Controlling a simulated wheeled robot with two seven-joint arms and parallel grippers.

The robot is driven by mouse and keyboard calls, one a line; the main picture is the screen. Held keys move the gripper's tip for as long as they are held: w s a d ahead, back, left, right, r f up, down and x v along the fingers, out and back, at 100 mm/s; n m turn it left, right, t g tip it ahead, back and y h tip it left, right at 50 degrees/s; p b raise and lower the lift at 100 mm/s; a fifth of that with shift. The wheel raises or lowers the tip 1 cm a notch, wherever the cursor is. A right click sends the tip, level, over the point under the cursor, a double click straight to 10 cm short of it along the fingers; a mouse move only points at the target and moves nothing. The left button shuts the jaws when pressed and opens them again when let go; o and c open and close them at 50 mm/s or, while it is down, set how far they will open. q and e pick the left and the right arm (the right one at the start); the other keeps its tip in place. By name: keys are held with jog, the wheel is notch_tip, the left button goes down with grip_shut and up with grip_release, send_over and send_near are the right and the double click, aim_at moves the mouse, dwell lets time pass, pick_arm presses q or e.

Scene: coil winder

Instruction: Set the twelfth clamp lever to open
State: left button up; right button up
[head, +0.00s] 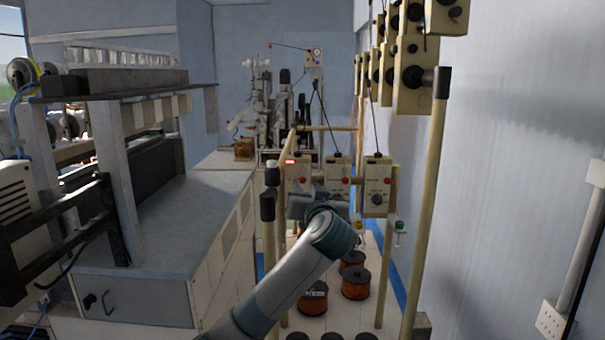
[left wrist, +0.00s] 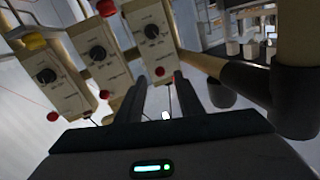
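Three beige control boxes hang in a row on the wooden frame in the head view: a left box (head: 297,171), a middle box (head: 337,172) and a right box (head: 377,185). In the left wrist view, the nearest box (left wrist: 150,30) has a dark dial and a red knob (left wrist: 159,71) just beyond my fingertips. I cannot tell which part is the twelfth clamp lever, or its setting. My left gripper (left wrist: 160,95) has its dark fingers apart, with nothing visibly held between them. In the head view my left arm hides its fingertips. My right gripper is out of view.
Wooden posts (head: 437,140) with dark caps stand around the boxes. More boxes (head: 413,75) hang above at right. Copper wire spools (head: 355,282) stand on the floor below.

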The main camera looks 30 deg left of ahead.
aim_at(303, 181)
pick_arm(q)
jog(key=p+x, duration=0.2)
jog(key=x, duration=0.3)
jog(key=shift+w+a+r, duration=0.15)
jog(key=shift+a, duration=0.05)
jog(key=shift+w+a+p, duration=0.45)
jog(key=shift+w, duration=0.1)
grip_shut()
